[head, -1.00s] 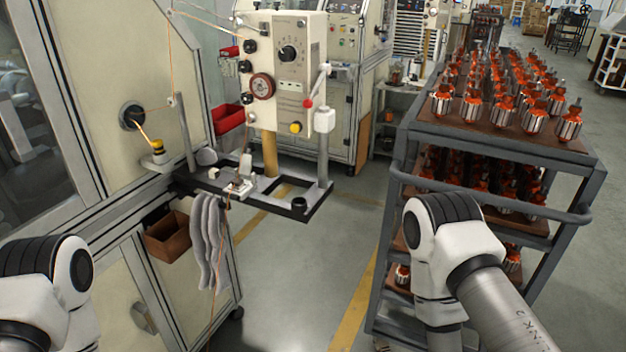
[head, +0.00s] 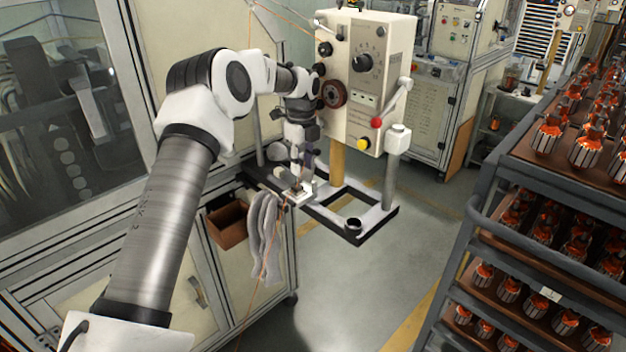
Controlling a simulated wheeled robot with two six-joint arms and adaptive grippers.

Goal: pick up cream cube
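My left arm reaches in from the left, and its gripper (head: 298,172) points down over the left part of the small machine tray (head: 378,222). A small whitish block (head: 298,197), the only thing here that could be the cream cube, sits on the tray just below the fingertips. The gripper partly covers it, and its exact shape is too small to tell. I cannot tell whether the fingers touch it or whether they are open or shut. My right gripper is out of view.
The cream control box (head: 366,85) stands close to the right of my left gripper. Grey gloves (head: 264,235) hang from the tray's front. A brown bin (head: 228,224) is on the cabinet. A rack of armatures (head: 490,235) stands at the right; the floor between is clear.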

